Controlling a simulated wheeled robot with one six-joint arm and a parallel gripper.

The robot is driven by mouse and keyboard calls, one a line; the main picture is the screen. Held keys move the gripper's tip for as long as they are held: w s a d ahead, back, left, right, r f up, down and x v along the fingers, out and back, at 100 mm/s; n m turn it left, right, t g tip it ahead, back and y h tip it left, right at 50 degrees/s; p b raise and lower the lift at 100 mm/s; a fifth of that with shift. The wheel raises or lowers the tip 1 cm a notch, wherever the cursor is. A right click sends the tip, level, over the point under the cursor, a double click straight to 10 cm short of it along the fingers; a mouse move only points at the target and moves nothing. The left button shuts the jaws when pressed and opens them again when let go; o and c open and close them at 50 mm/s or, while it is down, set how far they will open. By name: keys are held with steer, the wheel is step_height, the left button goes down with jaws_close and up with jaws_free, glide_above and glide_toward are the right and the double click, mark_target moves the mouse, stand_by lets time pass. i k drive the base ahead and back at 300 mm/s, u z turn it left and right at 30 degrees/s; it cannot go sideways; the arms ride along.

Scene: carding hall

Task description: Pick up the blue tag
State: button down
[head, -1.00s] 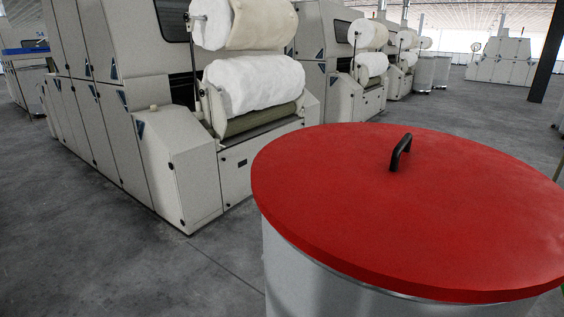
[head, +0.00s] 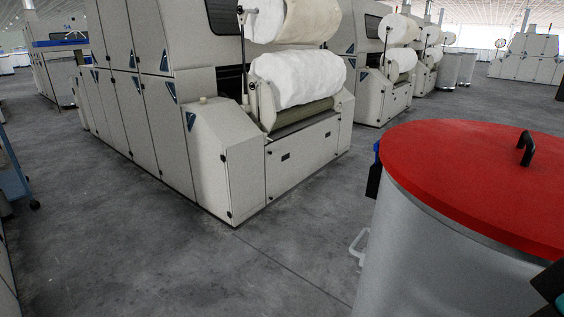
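No blue tag can be made out for certain in the head view. A small blue and black piece (head: 375,170) shows at the left edge of the large metal can (head: 420,250), just under its red lid (head: 460,180). I cannot tell whether its blue part is the tag. My gripper cannot be made out in this view.
A cream carding machine (head: 225,165) with white fibre rolls (head: 300,80) stands left of the can. A white handle-like piece (head: 357,247) is beside the can. A dark, teal-marked shape (head: 550,285) is cut off at lower right. Grey floor (head: 200,265) is clear in front.

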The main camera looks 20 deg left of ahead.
mark_target(378, 163)
steer(key=u, duration=0.65)
steer(key=k, duration=0.45)
steer(key=u, duration=1.35)
steer(key=i, duration=1.25)
steer(key=z, duration=0.55)
steer(key=i, duration=0.55)
steer(key=z, duration=1.05)
steer(key=i, duration=0.5)
steer(key=z, duration=0.55)
